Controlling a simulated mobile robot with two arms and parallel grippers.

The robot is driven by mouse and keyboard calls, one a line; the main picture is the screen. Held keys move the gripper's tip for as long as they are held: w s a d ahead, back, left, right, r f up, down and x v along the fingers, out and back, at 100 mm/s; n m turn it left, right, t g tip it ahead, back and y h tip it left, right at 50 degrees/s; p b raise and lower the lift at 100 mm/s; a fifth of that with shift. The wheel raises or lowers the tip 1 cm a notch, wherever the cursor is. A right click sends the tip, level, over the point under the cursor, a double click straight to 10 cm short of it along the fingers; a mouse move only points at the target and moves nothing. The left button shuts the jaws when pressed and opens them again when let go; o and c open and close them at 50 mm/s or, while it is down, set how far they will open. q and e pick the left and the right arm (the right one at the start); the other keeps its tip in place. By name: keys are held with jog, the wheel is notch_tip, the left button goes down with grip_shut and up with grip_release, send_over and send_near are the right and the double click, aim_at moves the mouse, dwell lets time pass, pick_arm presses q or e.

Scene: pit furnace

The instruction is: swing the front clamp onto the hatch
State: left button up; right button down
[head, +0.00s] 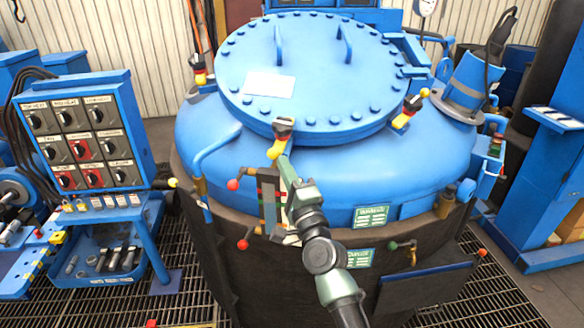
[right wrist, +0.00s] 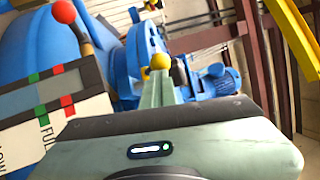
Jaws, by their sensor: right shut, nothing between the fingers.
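The hatch (head: 305,72) is a round blue lid with bolts around its rim and two handles, lying on top of the blue furnace body. The front clamp (head: 281,130) stands at the hatch's near edge, with a dark and pale head and yellow and red parts below. My right gripper (head: 287,165) is shut and empty, just below and in front of the clamp. In the right wrist view, a yellow ball (right wrist: 161,61) shows just beyond my shut fingers (right wrist: 158,90); I cannot tell whether they touch it. My left gripper is not in view.
Other clamps stand at the hatch's left (head: 199,72) and right (head: 408,112). A red-knobbed lever (head: 233,185) and a striped gauge plate (head: 268,195) are close to my right gripper. A control panel (head: 80,135) stands at left, over floor grating.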

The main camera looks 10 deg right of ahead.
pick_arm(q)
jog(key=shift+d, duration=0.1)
pick_arm(e)
jog(key=shift+s+a+r+y, duration=0.1)
jog(key=shift+a+r+y, duration=0.2)
jog(key=shift+a+r, duration=0.35)
jog(key=shift+s+f, duration=0.25)
jog(key=shift+f, duration=0.25)
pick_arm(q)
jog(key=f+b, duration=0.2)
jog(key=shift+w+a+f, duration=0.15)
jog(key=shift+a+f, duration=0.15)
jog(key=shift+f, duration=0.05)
pick_arm(e)
jog(key=d+v, duration=0.1)
jog(key=v, duration=0.6)
jog(key=shift+f, duration=0.2)
jog(key=shift+d, duration=0.1)
